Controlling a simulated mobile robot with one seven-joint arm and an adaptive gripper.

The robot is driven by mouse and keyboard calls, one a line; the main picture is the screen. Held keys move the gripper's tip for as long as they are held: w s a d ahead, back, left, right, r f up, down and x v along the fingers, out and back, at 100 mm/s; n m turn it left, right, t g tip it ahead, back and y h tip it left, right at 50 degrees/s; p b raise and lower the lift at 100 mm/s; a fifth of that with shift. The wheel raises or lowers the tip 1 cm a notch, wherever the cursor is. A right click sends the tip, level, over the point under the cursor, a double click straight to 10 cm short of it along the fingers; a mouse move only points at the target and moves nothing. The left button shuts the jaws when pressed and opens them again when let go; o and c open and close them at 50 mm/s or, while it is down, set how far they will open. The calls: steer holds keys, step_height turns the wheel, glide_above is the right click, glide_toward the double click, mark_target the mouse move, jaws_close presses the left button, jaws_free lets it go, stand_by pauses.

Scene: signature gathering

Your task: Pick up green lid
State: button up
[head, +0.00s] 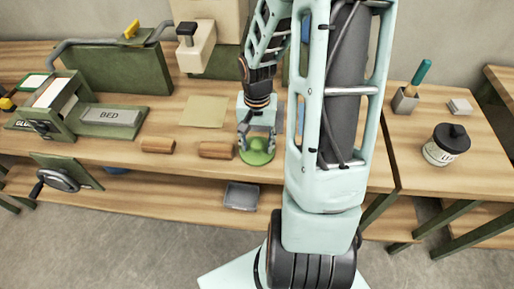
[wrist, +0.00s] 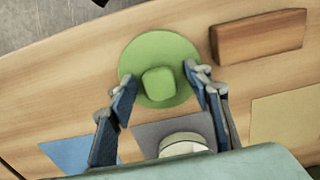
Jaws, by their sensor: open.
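The green lid (head: 258,152) is a round disc with a squarish knob, lying on the wooden table near its front edge. In the wrist view the green lid (wrist: 158,52) shows from above, its knob between my fingers. My gripper (head: 257,143) is over the lid in the head view. In the wrist view my gripper (wrist: 160,84) is open, with one blue-padded finger on each side of the knob, near the lid's rim. I cannot tell whether the fingertips touch the lid.
Brown blocks (head: 217,150) lie left of the lid; one wooden block (wrist: 258,36) is close to it in the wrist view. A white round object (wrist: 183,145) is on a grey square (wrist: 150,132). A black-lidded jar (head: 446,145) stands on the right table.

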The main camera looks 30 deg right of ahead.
steer(key=c, duration=1)
steer(key=shift+c, duration=0.2)
steer(key=shift+r, duration=0.1)
